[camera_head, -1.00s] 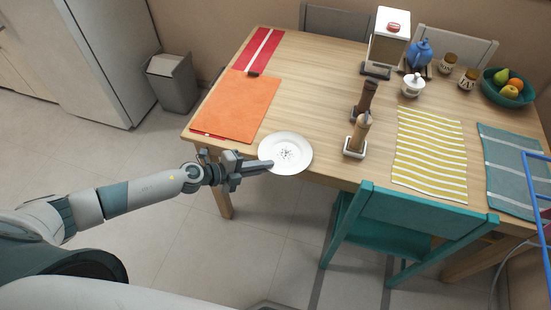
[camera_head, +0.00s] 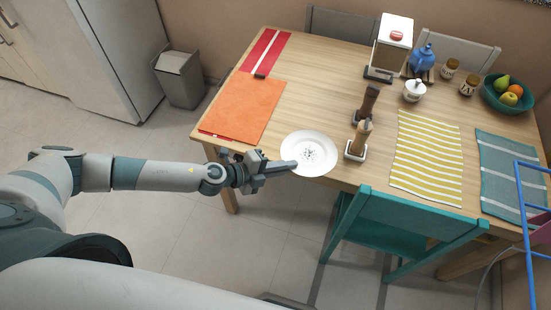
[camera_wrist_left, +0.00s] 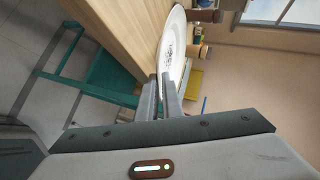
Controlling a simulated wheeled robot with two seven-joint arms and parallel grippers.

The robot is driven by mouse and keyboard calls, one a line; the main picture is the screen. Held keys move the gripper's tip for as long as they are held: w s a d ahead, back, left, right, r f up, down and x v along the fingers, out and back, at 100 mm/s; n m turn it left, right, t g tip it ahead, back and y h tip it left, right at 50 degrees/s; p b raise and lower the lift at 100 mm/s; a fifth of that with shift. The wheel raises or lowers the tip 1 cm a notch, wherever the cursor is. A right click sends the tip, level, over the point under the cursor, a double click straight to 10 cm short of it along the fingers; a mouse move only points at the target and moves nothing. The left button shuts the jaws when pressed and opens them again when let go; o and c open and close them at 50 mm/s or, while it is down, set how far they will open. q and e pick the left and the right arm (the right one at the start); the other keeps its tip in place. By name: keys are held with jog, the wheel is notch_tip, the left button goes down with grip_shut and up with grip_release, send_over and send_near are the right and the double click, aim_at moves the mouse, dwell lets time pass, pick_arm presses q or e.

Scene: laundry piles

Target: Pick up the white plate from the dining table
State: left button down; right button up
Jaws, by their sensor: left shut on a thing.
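My left gripper (camera_head: 291,166) reaches in from the left and is shut on the plate's near-left rim. The left wrist view also shows the plate (camera_wrist_left: 176,45) between the left fingers (camera_wrist_left: 169,88). Whether the plate touches the table or is slightly raised I cannot tell. My right gripper is not in view.
A teal chair (camera_head: 415,218) stands at the near side. A grey bin (camera_head: 181,80) stands on the floor at left.

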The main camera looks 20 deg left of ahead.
aim_at(299, 170)
pick_arm(q)
jog(key=d+r, duration=0.1)
jog(key=s+d, duration=0.1)
jog(key=d+r, duration=0.1)
jog(key=shift+s+d+r, duration=0.25)
jog(key=shift+d+r, duration=0.05)
jog(key=shift+d, duration=0.1)
